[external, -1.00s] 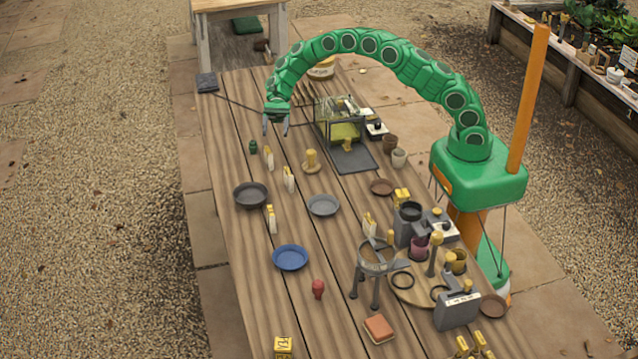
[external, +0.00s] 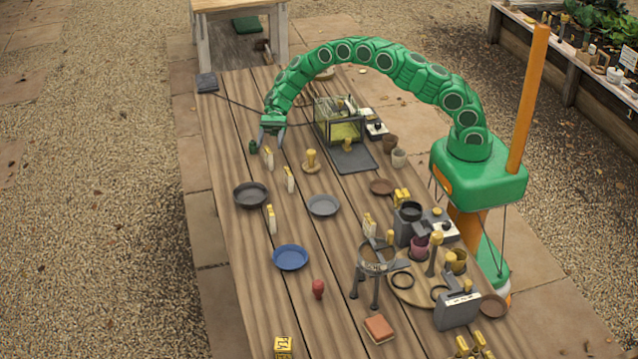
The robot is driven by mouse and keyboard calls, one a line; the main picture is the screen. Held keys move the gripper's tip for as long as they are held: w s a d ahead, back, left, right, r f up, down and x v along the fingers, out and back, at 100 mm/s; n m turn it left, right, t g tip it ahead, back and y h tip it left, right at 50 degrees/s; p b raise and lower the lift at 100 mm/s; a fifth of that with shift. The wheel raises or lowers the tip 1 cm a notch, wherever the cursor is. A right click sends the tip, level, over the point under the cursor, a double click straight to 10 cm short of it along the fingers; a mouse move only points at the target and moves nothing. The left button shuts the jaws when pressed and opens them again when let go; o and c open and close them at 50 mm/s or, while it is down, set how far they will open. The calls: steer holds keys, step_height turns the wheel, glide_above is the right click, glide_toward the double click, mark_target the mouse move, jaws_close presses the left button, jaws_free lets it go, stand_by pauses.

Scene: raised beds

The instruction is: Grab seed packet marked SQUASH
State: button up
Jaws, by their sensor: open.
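Several upright cream-and-yellow packets stand on the plank table: one (external: 268,158) at the upper left, one (external: 289,180) a little nearer, one (external: 271,219) between the dark grey and blue dishes, and one (external: 369,225) near the tripod stand. Their lettering is too small to read, so I cannot tell which is marked SQUASH. My gripper (external: 271,146) is open and points down, its fingers just above or around the top of the upper-left packet. I cannot tell whether they touch it.
A small green object (external: 253,147) stands close to the left of my gripper. A dark grey dish (external: 250,195), a light grey dish (external: 324,206) and a blue dish (external: 290,257) are nearer.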

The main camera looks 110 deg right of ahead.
mark_target(269, 158)
steer(key=shift+x, duration=1.35)
jaws_close()
